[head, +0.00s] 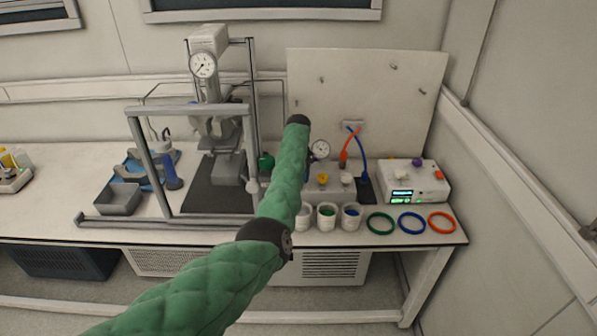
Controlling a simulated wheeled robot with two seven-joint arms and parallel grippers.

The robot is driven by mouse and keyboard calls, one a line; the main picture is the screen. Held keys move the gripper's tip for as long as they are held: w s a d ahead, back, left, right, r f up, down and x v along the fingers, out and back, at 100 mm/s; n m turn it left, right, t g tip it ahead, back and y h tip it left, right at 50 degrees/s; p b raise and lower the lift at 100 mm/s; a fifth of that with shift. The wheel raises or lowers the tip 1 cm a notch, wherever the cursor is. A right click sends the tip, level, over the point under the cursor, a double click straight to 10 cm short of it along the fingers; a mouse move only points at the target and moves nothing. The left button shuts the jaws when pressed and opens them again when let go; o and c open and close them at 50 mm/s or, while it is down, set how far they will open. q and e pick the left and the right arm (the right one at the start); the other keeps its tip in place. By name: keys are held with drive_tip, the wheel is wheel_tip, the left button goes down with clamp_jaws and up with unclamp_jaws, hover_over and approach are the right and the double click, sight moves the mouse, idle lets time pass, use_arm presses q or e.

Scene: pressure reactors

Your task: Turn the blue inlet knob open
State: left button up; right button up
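No blue knob shows clearly. A small dark blue part (310,156) sits beside the small gauge (320,149), partly behind my green-sleeved arm, and I cannot tell whether it is the inlet knob. The gauge stands on a pale block with a yellow knob (322,178) and a white knob (347,178). The arm comes in from the lower left and crosses in front of the block's left side. No fingers show at its dark upper end. My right gripper is not in view either.
A reactor stand with a large gauge (203,65) and a grey frame (188,109) stands left of the arm. A control box (413,181) is at the right. Several cups and a green ring (380,223), blue ring (411,223) and orange ring (442,222) line the front edge.

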use_arm(q)
drive_tip(key=shift+f, duration=0.25)
drive_tip(key=shift+s+d, duration=0.15)
drive_tip(key=shift+s, duration=0.1)
drive_tip(key=shift+f, duration=0.1)
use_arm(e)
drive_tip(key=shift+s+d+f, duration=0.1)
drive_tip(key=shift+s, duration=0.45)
use_arm(q)
drive_tip(key=shift+w, duration=0.1)
drive_tip(key=c, duration=1)
drive_tip(key=shift+o, duration=0.2)
